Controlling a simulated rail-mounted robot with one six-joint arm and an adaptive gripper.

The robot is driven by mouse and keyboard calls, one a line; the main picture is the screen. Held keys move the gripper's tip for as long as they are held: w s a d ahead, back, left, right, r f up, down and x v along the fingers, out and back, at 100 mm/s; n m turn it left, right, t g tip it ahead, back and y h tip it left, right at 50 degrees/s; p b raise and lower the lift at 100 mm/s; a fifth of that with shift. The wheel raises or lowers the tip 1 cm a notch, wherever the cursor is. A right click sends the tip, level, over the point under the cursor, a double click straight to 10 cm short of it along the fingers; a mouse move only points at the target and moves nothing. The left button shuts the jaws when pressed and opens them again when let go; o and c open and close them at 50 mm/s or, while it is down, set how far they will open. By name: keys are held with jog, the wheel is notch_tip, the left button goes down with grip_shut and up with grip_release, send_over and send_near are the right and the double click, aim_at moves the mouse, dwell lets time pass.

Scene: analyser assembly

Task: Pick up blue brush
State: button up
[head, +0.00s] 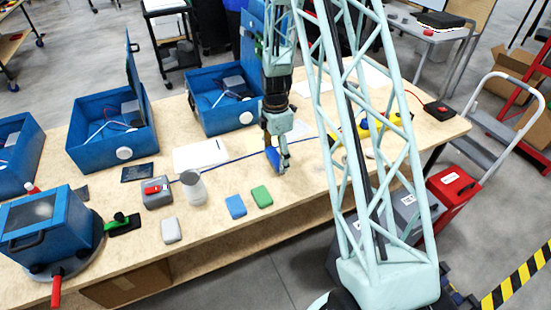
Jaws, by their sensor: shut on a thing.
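My gripper (281,158) is at the middle of the wooden table, pointing down, with its fingers close to the tabletop. It is shut on a small blue thing, which looks like the blue brush (272,157); only part of it shows beside the fingers. I cannot tell whether it touches the table.
A blue block (235,206) and a green block (261,196) lie in front of my gripper. A clear jar (193,187) stands to the left. Open blue boxes (112,148) line the back. A green-and-black tool (124,224) lies at left. My arm's lattice hides part of the right side.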

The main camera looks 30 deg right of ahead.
aim_at(275, 155)
jog(key=shift+r, duration=0.1)
jog(key=shift+r, duration=1.65)
jog(key=s+a, duration=0.2)
jog(key=s, duration=0.5)
jog(key=s+a+r, duration=0.1)
jog(key=s+a, duration=0.1)
jog(key=s, duration=0.6)
jog(key=shift+s+a+r+p, duration=0.2)
jog(key=shift+r+p, duration=0.05)
jog(key=shift+p, duration=0.05)
jog(key=shift+o, duration=1)
jog(key=shift+w, duration=0.15)
